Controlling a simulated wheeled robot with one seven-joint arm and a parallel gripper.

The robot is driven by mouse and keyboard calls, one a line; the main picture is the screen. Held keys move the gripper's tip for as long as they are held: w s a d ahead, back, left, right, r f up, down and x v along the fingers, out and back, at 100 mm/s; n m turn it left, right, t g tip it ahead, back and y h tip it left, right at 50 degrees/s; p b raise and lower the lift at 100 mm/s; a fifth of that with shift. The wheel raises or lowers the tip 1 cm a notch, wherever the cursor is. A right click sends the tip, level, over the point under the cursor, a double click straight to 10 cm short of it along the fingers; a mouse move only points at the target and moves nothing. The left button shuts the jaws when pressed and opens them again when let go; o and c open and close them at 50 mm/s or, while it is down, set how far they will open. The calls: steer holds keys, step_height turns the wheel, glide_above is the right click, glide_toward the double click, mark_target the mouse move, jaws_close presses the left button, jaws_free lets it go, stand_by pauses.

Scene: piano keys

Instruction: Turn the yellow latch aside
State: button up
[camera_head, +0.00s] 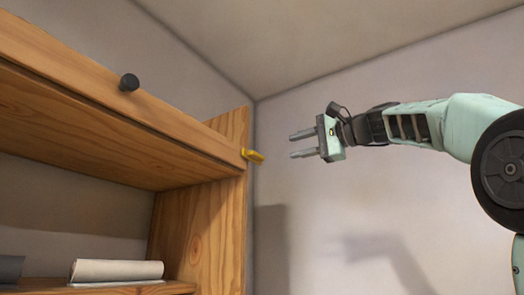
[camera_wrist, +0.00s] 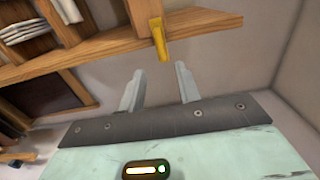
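The yellow latch (camera_head: 253,155) sits at the front right edge of the wooden cabinet, at the lower corner of its upper panel, and sticks out to the right. In the wrist view the latch (camera_wrist: 159,40) shows beyond the fingertips, roughly between them and apart from them. My gripper (camera_head: 299,145) is open and empty, to the right of the latch in the head view, with its fingers pointing left toward it. In the wrist view the two fingers of my gripper (camera_wrist: 158,72) stand wide apart with nothing between them.
A rolled pale cloth (camera_head: 117,270) lies on the lower shelf beside a dark item (camera_head: 11,268). The cabinet's side panel (camera_head: 215,220) stands below the latch.

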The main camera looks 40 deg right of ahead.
mark_target(260, 155)
steer(key=p+x, duration=0.4)
steer(key=x, duration=0.7)
steer(key=shift+w+a, duration=0.1)
steer(key=shift+w, duration=0.2)
steer(key=shift+f, duration=0.1)
jaws_close()
